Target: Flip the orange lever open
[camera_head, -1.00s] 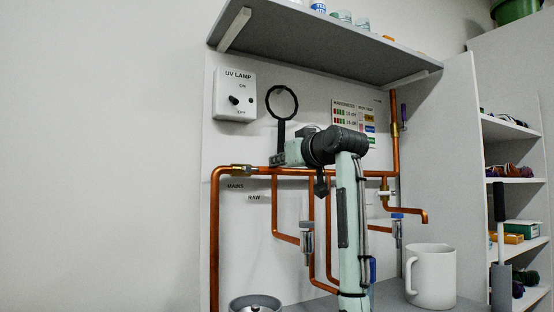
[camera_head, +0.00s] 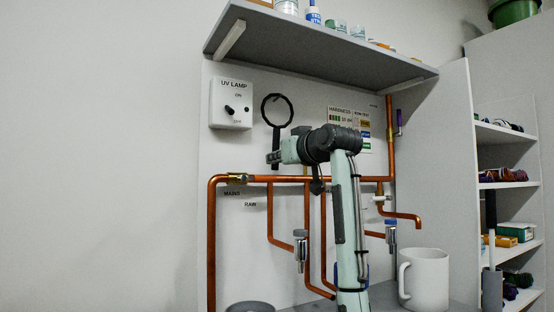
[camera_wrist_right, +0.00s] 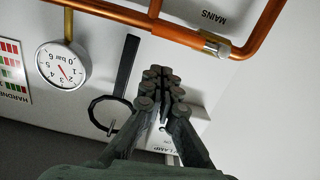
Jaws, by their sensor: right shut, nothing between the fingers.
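A brass valve fitting (camera_head: 237,178) sits on the horizontal copper pipe above the MAINS label; it also shows in the right wrist view (camera_wrist_right: 215,45). An orange strip, possibly the lever (camera_wrist_right: 180,36), runs along the pipe beside this fitting, but I cannot clearly tell it from the copper. My right gripper (camera_head: 272,157) points left, a little above the pipe and right of the fitting. In the wrist view its fingers (camera_wrist_right: 164,76) are shut and empty, apart from the pipe in the picture. My left gripper is not in view.
A black ring-ended tool (camera_head: 276,135) hangs on the panel close to my gripper. The UV lamp box (camera_head: 231,104) is to the upper left. A pressure gauge (camera_wrist_right: 62,66) is on the panel. A shelf (camera_head: 320,55) overhangs above; a white mug (camera_head: 426,280) stands below right.

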